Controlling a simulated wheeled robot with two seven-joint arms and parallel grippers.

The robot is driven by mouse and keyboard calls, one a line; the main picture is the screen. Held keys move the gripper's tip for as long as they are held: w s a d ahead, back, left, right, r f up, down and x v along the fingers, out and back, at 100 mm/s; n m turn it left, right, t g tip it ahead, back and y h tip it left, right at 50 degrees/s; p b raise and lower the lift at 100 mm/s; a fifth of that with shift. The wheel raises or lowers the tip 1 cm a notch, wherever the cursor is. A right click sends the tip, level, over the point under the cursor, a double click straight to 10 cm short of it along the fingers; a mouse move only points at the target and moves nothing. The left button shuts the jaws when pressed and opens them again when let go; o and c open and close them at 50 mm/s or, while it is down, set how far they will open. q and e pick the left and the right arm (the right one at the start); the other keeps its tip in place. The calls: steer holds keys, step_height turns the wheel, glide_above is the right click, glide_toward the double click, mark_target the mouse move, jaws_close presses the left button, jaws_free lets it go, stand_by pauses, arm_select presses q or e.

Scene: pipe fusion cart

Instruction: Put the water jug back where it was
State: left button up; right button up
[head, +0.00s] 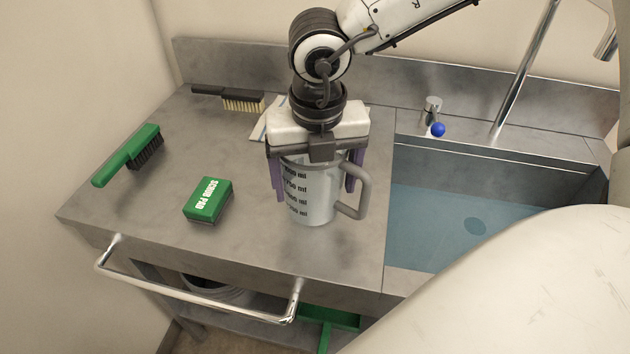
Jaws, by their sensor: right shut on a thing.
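The water jug (314,206) is a pale grey measuring jug with dark volume marks and a grey handle on its right. It stands upright on or just above the steel counter, left of the sink; I cannot tell whether its base touches. My right gripper (317,180) comes down from above, with its purple fingers on both sides of the jug, shut on it. The gripper body hides the jug's rim. My left gripper is not in view.
A green scrub pad (208,200), a green brush (130,155) and a black brush (230,97) lie on the counter (240,255). A cloth (268,122) lies behind the jug. The sink (450,215) with water is at right, with a tap (520,75). A rail (200,300) runs along the front.

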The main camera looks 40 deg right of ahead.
steer(key=shift+f, duration=0.35)
steer(key=o, duration=1.3)
steer(key=shift+c, duration=0.2)
step_height(320, 180, up, 12)
steer(key=s, duration=0.1)
steer(key=shift+a, duration=0.4)
steer(key=shift+s, duration=0.1)
